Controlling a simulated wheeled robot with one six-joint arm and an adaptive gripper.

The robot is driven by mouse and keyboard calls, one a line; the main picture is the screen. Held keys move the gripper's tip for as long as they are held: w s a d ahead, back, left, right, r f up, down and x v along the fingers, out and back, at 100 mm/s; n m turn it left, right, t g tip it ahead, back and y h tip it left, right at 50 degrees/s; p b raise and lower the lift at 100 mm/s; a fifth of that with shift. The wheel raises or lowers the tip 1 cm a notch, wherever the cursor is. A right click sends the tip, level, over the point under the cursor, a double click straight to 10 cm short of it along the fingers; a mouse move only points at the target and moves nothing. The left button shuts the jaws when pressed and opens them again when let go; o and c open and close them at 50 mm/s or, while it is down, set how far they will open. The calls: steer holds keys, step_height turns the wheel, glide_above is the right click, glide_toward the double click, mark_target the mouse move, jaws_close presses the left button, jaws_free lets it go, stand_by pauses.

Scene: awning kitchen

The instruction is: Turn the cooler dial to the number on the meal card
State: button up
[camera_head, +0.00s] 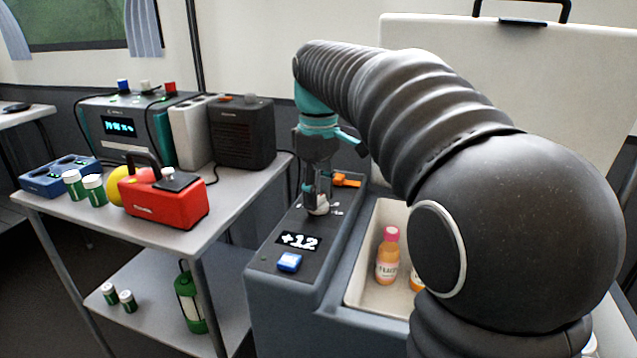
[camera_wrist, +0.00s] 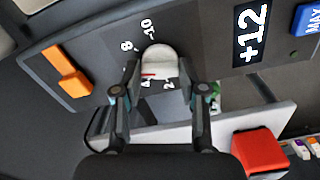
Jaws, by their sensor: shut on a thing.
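The cooler (camera_head: 262,318) stands open at the centre, with a control panel along its left rim. The pale dial (camera_head: 318,208) is on that panel; in the wrist view the dial (camera_wrist: 157,58) has a red mark on its near side, close to the printed 4. White numbers surround it, among them 8, 4 and 2. My gripper (camera_head: 317,188) points down at the dial and is shut on it, one finger at each side in the wrist view (camera_wrist: 158,72). The display (camera_head: 298,241) reads +12. I see no meal card.
A blue button (camera_head: 289,262), marked MAX in the wrist view, and an orange switch (camera_head: 346,181) flank the dial. Bottles (camera_head: 387,262) stand inside the cooler. A cart (camera_head: 232,222) at left carries a red box (camera_head: 165,203), jars and a dark speaker-like box (camera_head: 243,133).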

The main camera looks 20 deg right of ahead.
steer(key=m+p, duration=0.3)
steer(key=m, duration=0.2)
steer(key=shift+m, duration=0.3)
steer(key=shift+p, duration=0.3)
steer(key=o, duration=1.1)
steer(key=shift+o, duration=0.2)
step_height(320, 180, up, 12)
